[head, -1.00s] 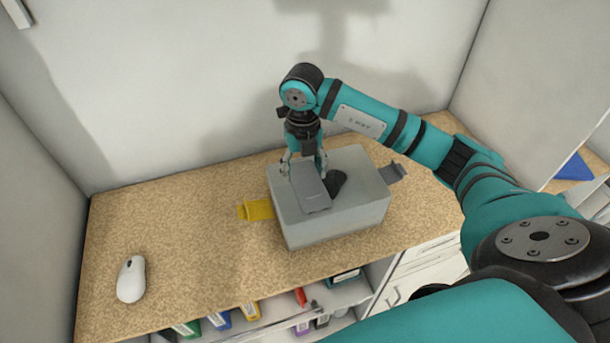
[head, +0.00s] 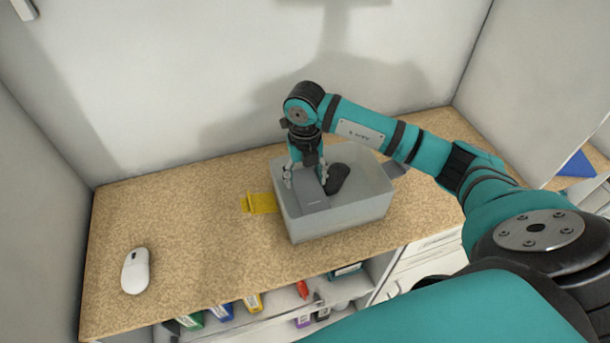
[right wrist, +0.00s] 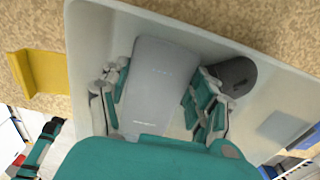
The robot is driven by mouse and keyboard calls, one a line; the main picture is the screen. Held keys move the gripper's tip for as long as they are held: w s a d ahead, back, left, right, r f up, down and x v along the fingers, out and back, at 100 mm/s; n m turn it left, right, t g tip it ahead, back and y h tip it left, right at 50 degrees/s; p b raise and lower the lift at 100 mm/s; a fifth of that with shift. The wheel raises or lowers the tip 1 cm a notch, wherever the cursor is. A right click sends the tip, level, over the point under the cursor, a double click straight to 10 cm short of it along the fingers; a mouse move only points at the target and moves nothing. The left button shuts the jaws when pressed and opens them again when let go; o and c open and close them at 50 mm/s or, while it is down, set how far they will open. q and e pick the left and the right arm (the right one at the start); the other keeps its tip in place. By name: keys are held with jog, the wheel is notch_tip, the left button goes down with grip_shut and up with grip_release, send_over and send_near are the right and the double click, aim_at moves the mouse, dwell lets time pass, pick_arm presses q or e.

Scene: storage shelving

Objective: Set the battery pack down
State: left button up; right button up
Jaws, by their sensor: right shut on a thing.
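The battery pack (head: 308,195) is a flat grey block. It also shows in the right wrist view (right wrist: 158,85). My right gripper (head: 307,180) is shut on it, with one finger on each side, seen clearly in the right wrist view (right wrist: 160,100). The pack is within the walls of a grey, see-through bin (head: 345,218) on the worktop. It looks tilted in the head view. I cannot tell whether its lower end touches the bin floor. My left gripper is not in view.
A dark mouse-like object (head: 337,178) lies in the bin, right beside the pack. A yellow piece (head: 261,203) is left of the bin and a grey piece (head: 398,168) right of it. A white mouse (head: 135,271) lies on the cork-coloured worktop (head: 190,215), whose left part is mostly clear.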

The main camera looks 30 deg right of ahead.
aim_at(305, 178)
jog(key=shift+s+f, duration=0.2)
jog(key=shift+f, duration=0.1)
jog(key=o, duration=1)
jog(key=shift+f, duration=0.1)
jog(key=shift+c, duration=0.2)
jog(key=o, duration=0.4)
jog(key=shift+w+f, duration=0.1)
jog(key=shift+c, duration=0.2)
jog(key=shift+d, duration=0.1)
jog(key=shift+r+p, duration=0.65)
jog(key=shift+w+r, duration=0.15)
jog(key=shift+r, duration=0.2)
notch_tip(305, 178, up, 12)
jog(key=b, duration=0.3)
jog(key=shift+f+b, duration=0.2)
jog(key=shift+b, duration=0.15)
